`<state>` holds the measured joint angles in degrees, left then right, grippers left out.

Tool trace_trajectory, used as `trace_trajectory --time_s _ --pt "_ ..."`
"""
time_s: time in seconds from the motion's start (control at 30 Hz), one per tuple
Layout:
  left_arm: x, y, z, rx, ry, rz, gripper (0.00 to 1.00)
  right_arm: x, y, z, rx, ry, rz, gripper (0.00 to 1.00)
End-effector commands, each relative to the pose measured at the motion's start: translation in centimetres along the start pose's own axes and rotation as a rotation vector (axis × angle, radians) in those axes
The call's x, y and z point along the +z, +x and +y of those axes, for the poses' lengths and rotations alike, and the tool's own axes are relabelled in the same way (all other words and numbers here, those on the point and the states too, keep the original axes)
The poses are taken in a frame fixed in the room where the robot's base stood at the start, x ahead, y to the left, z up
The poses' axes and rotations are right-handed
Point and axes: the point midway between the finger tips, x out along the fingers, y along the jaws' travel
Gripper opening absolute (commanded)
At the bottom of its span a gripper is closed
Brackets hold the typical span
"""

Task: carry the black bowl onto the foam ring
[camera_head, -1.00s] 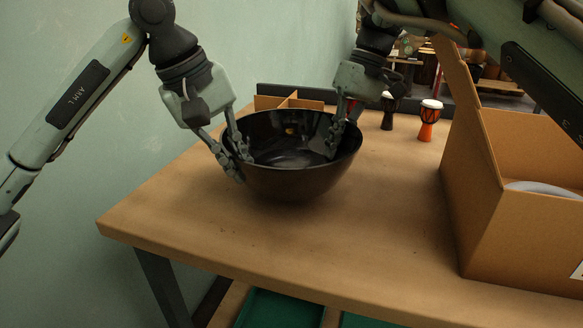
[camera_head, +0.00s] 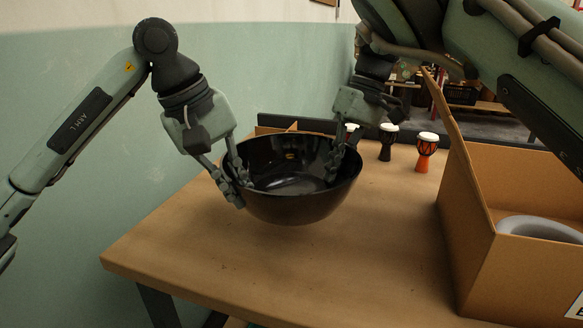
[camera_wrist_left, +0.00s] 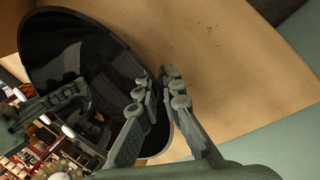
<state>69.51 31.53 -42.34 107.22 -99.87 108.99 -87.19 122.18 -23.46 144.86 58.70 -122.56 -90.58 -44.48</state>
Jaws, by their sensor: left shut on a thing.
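The black bowl (camera_head: 290,205) is glossy and roughly level, hanging above the table. My left gripper (camera_head: 237,180) is shut on its left rim, with one finger inside and one outside. In the left wrist view, the gripper (camera_wrist_left: 160,95) pinches the rim of the bowl (camera_wrist_left: 85,35). My right gripper (camera_head: 337,165) is at the bowl's right rim, with a finger inside; its outer finger is mostly hidden. The foam ring (camera_head: 540,228) is pale grey and lies inside the cardboard box at the right; only its upper part shows.
The open cardboard box (camera_head: 470,240) stands on the wooden table (camera_head: 370,270), its near wall and raised flap beside the bowl. An orange drum (camera_head: 427,152) and a dark drum (camera_head: 388,142) stand behind. A low cardboard divider (camera_head: 275,128) sits behind the bowl. The front table is clear.

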Motion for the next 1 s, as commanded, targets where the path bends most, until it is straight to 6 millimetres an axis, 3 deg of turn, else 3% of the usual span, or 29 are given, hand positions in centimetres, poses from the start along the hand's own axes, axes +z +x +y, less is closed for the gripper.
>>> trace_trajectory --time_s 0.23,0.7,1.0 --pt "0.0 -0.2 0.4 0.009 0.003 0.0 0.0 -0.2 -0.1 -0.6 -0.011 -0.007 0.0 0.0" --pt "-2.6 -2.4 2.8 0.009 0.005 -0.001 0.0 -3.0 -3.3 -0.1 -0.01 -0.01 0.002 0.0" --pt "-3.2 -2.9 3.3 0.008 0.006 -0.002 0.0 -3.5 -4.0 -0.2 -0.01 -0.01 -0.001 0.0"
